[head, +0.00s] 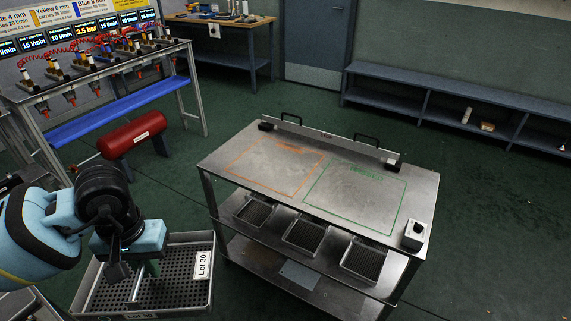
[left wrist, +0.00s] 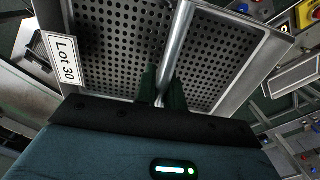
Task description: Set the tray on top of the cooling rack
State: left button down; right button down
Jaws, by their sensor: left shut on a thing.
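The tray (head: 182,289) is a perforated metal tray with raised walls and a "Lot 30" label, at the lower left of the head view. The left wrist view shows its holed floor (left wrist: 125,50) and a metal bar across it. My left gripper (head: 152,268) is over the tray, its fingers (left wrist: 162,88) shut on that bar. No cooling rack is labelled as such. A steel table with lower shelves (head: 270,188) stands to the right of the tray, its top marked with an orange and a green outline. My right gripper is not in view.
Small dark trays (head: 305,237) sit on the table's middle shelf. A raised bar with handles (head: 325,142) runs along its back edge, and a small grey control box (head: 415,235) stands at its right corner. A red cylinder (head: 132,134) is behind the tray. The tabletop's outlined areas are clear.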

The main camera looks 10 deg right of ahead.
aim_at(314, 175)
jog(key=i+l+z, duration=0.2)
jog(key=i+z, duration=0.25)
jog(key=i+l+z, duration=0.15)
jog(key=z, duration=0.3)
jog(key=i, duration=0.65)
